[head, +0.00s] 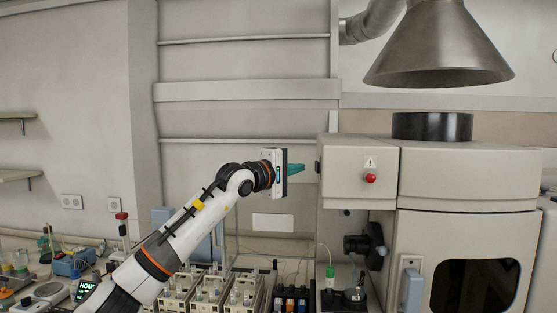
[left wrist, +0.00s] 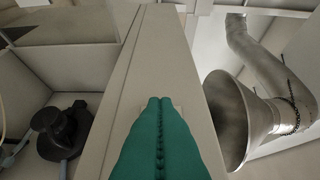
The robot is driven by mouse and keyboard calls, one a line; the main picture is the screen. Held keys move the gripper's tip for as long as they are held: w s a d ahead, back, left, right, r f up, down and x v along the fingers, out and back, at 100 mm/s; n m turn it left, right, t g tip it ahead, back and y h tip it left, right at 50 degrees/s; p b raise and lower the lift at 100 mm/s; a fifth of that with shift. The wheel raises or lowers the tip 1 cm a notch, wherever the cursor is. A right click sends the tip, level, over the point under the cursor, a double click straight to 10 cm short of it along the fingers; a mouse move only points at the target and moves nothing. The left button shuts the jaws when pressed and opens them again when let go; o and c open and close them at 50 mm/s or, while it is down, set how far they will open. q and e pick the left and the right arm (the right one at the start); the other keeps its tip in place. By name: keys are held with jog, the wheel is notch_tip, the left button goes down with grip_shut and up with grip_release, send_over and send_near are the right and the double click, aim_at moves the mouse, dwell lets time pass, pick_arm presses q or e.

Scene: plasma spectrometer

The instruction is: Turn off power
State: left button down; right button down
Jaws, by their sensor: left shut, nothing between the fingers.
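The spectrometer (head: 455,180) stands at the right in the head view, with a beige upper box (head: 350,190) at its left. The box has a red button (head: 370,178) and a warning label on its front. A small dark part, perhaps the power switch (head: 318,167), sits on the box's left side edge; its state cannot be told. My left gripper (head: 303,169) is shut and empty, its teal fingers pointing right at that side, very close to it. In the left wrist view the fingertips (left wrist: 160,100) are in front of the beige side panel (left wrist: 155,50) and hide most of what is behind them.
A metal exhaust hood (head: 438,50) hangs above the spectrometer's black chimney (head: 432,126). Below the box is a black fitting (head: 365,245) and a green-capped bottle (head: 330,275). Racks of bottles (head: 205,288) stand on the bench under my left arm. The wall space left of the box is free.

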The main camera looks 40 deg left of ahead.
aim_at(317, 167)
pick_arm(q)
jog(key=shift+w+d+p, duration=0.35)
jog(key=shift+w+d, duration=0.35)
jog(key=shift+d, duration=0.25)
jog(key=shift+w, duration=0.25)
